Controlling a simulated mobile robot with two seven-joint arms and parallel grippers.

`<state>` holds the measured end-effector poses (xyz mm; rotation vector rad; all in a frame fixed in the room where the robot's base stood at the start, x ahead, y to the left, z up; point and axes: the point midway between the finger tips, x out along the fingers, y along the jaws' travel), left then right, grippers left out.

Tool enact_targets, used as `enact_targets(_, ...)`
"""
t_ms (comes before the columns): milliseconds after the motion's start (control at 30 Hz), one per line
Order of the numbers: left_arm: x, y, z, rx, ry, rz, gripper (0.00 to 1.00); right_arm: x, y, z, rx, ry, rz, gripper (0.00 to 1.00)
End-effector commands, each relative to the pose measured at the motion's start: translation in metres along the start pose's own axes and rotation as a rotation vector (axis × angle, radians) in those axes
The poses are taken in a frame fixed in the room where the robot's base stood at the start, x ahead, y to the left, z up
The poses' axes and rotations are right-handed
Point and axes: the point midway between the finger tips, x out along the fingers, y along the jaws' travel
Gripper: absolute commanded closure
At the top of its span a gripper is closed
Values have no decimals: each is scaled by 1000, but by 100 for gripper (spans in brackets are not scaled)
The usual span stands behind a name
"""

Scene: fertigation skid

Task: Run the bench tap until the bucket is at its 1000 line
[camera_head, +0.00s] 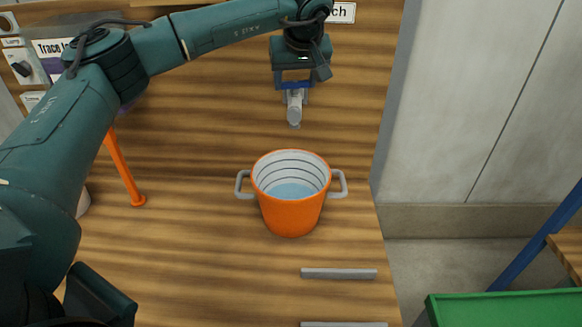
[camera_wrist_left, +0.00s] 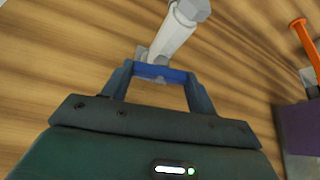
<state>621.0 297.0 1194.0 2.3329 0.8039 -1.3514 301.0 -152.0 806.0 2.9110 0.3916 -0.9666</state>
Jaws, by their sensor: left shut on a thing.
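The orange bucket (camera_head: 291,213) stands upright on the wooden bench, with grey handles at both sides. Its white inside has several dark level lines, and pale blue water (camera_head: 291,190) lies below the lines I can see; the numbers cannot be read. The grey bench tap (camera_head: 294,108) points down above the bucket; I see no clear stream from it. My left gripper (camera_head: 294,86) is shut on the tap's blue lever (camera_wrist_left: 160,72), which spans between the fingers in the left wrist view. My right gripper is not in view.
Grey strips (camera_head: 339,273) lie on the bench front right of the bucket. A green container (camera_head: 505,308) is at lower right, beyond the bench edge.

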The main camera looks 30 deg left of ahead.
Motion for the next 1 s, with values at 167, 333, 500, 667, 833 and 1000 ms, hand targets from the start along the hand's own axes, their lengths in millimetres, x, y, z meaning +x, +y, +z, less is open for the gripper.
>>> enact_targets(167, -1, 1, -1, -111, 1, -63, 64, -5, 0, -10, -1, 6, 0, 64)
enact_targets(333, -1, 1, -1, -113, 2, -64, 64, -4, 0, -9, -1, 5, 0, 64)
enact_targets(500, -4, 3, -2, -184, 1, -107, 64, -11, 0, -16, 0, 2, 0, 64)
enact_targets(667, 0, 4, -2, -365, 2, -209, 64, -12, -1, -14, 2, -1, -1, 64)
enact_targets(833, 0, 3, -2, -411, 3, -233, 64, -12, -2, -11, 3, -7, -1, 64)
enact_targets(1000, 0, 4, -2, -416, 3, -236, 64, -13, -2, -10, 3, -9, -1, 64)
